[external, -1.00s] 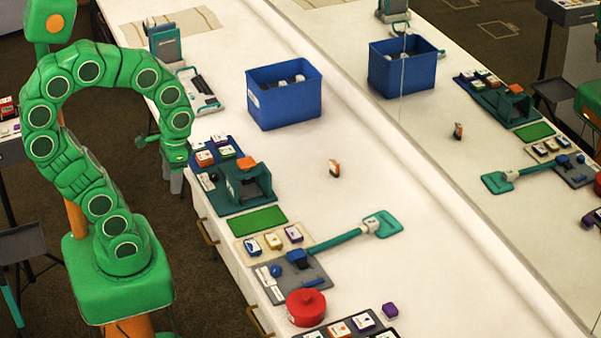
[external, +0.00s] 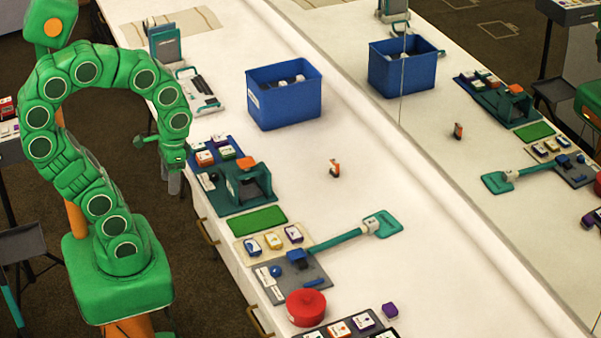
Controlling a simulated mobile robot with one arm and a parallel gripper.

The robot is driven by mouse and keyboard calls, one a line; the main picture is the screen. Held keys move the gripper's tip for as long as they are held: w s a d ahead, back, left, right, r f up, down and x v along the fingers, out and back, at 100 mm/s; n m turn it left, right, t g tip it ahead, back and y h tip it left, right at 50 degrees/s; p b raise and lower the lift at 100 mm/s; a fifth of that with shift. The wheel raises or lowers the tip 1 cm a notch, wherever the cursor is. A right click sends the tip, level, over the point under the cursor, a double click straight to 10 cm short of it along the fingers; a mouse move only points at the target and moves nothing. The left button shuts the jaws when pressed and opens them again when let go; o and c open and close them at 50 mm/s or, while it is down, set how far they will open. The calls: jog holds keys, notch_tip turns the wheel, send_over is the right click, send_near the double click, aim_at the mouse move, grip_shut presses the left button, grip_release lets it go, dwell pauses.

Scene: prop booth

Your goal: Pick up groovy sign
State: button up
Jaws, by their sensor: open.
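A teal long-handled piece with a squarish flat head (external: 383,224) lies on the white counter at the lower middle. It may be the groovy sign, but I cannot read any lettering on it. Its handle runs left to a blue block on a grey mat. My gripper (external: 173,183) hangs at the counter's left edge, beside the teal tray and well apart from the teal piece. It is open, with nothing visible in it. Its fingers are small in this view.
A blue bin (external: 284,94) stands toward the back. A small orange-and-white item (external: 335,168) stands mid-counter. A teal tray (external: 240,186), green mat (external: 258,220), red round pot (external: 306,307) and several small boxes line the left side. A mirror along the right reflects the counter.

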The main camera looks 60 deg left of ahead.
jog(key=shift+o, duration=1)
